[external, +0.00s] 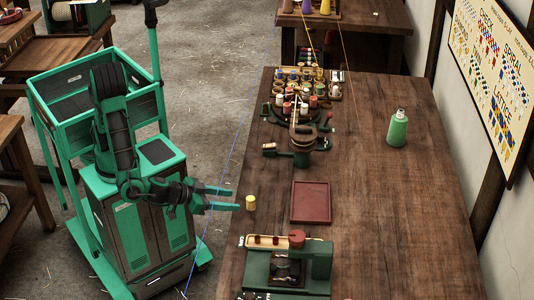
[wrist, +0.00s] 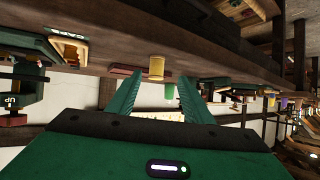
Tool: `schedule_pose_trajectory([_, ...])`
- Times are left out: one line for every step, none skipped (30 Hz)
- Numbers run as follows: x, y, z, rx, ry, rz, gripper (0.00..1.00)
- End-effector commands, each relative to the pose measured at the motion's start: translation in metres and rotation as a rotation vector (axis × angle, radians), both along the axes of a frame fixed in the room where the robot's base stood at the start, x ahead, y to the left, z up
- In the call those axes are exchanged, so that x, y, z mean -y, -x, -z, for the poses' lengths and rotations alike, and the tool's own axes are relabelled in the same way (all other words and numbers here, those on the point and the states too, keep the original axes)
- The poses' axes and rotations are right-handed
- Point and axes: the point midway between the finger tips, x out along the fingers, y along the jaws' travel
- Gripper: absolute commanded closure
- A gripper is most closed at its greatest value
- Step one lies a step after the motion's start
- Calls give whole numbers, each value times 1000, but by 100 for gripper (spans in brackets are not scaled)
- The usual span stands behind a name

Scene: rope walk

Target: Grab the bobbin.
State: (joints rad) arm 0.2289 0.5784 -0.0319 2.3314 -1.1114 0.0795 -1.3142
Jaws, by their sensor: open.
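The bobbin appears to be the small yellow cylinder (external: 250,203) standing upright near the left edge of the wooden table (external: 400,215). It also shows in the wrist view (wrist: 156,68), beyond and between the tips of the two fingers. My gripper (external: 232,198) is open and empty, with its green fingers pointing at the yellow cylinder from the left. In the wrist view the fingers (wrist: 154,78) are spread wide. A small gap shows between the fingertips and the cylinder in the external view.
A red tray (external: 310,218) lies right of the cylinder. A green machine (external: 310,265) stands nearer the camera. A rack of several bobbins (external: 300,92) is farther back, with a dark green stand (external: 302,152) before it. A green bottle (external: 397,130) stands at right. A blue thread crosses near my gripper.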

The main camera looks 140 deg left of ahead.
Motion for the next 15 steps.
schedule_pose_trajectory([-5,-3,1,19,-27,-4,54])
schedule_pose_trajectory([-7,-6,1,30,-40,-4,54])
schedule_pose_trajectory([-10,-7,0,45,-55,-7,54])
schedule_pose_trajectory([-11,-9,0,52,-63,-6,54])
schedule_pose_trajectory([-13,-10,0,59,-69,-6,54])
schedule_pose_trajectory([-15,-11,-1,67,-75,-8,54])
schedule_pose_trajectory([-17,-11,0,69,-78,-8,54])
schedule_pose_trajectory([-20,-12,1,70,-79,-10,54])
schedule_pose_trajectory([-24,-13,2,71,-80,-11,54])
schedule_pose_trajectory([-28,-14,4,71,-80,-11,54])
schedule_pose_trajectory([-32,-16,6,71,-79,-12,54])
schedule_pose_trajectory([-38,-17,8,71,-79,-12,54])
schedule_pose_trajectory([-42,-18,10,71,-79,-11,54])
schedule_pose_trajectory([-46,-19,11,70,-79,-12,54])
schedule_pose_trajectory([-51,-21,14,69,-79,-11,54])
